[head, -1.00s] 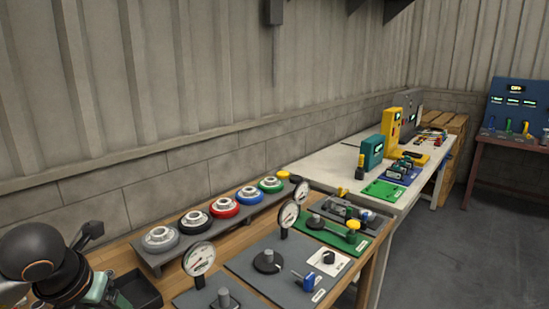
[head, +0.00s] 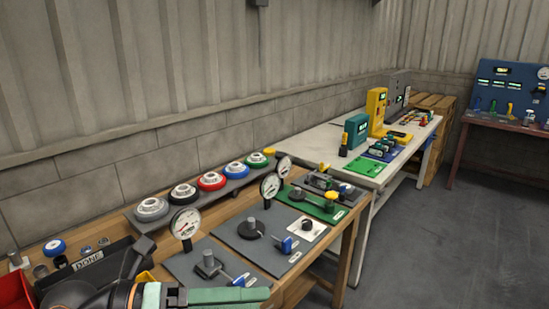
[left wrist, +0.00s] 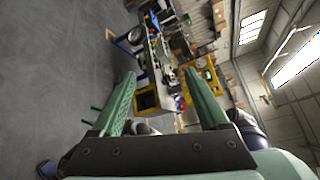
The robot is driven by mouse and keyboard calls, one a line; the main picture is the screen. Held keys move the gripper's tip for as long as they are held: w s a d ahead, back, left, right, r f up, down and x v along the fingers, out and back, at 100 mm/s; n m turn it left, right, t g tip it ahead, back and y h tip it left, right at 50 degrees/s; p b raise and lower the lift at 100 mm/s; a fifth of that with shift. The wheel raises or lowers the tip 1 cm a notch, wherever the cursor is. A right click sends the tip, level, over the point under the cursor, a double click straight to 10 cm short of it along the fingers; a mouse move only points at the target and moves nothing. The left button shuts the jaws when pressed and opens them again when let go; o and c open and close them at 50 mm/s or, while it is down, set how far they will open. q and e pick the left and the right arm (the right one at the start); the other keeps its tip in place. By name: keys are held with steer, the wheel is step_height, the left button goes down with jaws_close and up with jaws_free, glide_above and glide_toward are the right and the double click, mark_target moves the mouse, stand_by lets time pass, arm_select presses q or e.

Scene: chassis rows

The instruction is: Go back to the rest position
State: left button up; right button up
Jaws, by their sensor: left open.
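My left arm enters the head view at the bottom left. Its gripper (head: 228,296) has green fingers that point right in front of the workbench. In the left wrist view the two green fingers (left wrist: 160,74) stand wide apart with nothing between them. The open fingers face across the room, towards distant benches. My right gripper is in neither view.
The wooden workbench carries a rack of coloured round parts (head: 211,182), a dial gauge (head: 185,223), grey plates (head: 255,238) and a green plate (head: 312,203). A tray marked DONE (head: 88,261) is near my left arm. Grey floor (head: 450,245) is clear on the right.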

arm_select(q)
steer(key=w+a+r+n+t+h, duration=0.2)
steer(key=w+a+r+n+t, duration=0.3)
steer(key=r+n+t, duration=0.65)
steer(key=w+a+f+n+t+y, duration=0.35)
steer(key=a+f+n+y, duration=0.95)
steer(key=f+n+y, duration=0.6)
steer(key=s+a+f+n+g, duration=0.2)
steer(key=s+f+n+g, duration=0.4)
steer(key=f, duration=0.6)
steer(key=s+d+f+g+h, duration=0.1)
steer(key=s+d+f+g, duration=0.1)
steer(key=s+f+g, duration=0.45)
steer(key=s+d+f+g, duration=0.1)
steer(key=s+f+g, duration=0.25)
steer(key=s, duration=0.55)
steer(key=w+d+f+t+h, duration=0.1)
steer(key=w+d+f+t, duration=0.1)
steer(key=f, duration=0.3)
steer(key=w+d+f+t+h+p, duration=0.1)
steer(key=w+d+f+t, duration=0.1)
steer(key=f+t, duration=0.2)
steer(key=shift+w+d+f+t, duration=0.2)
steer(key=shift+w+f+t, duration=0.1)
steer(key=shift+f, duration=0.2)
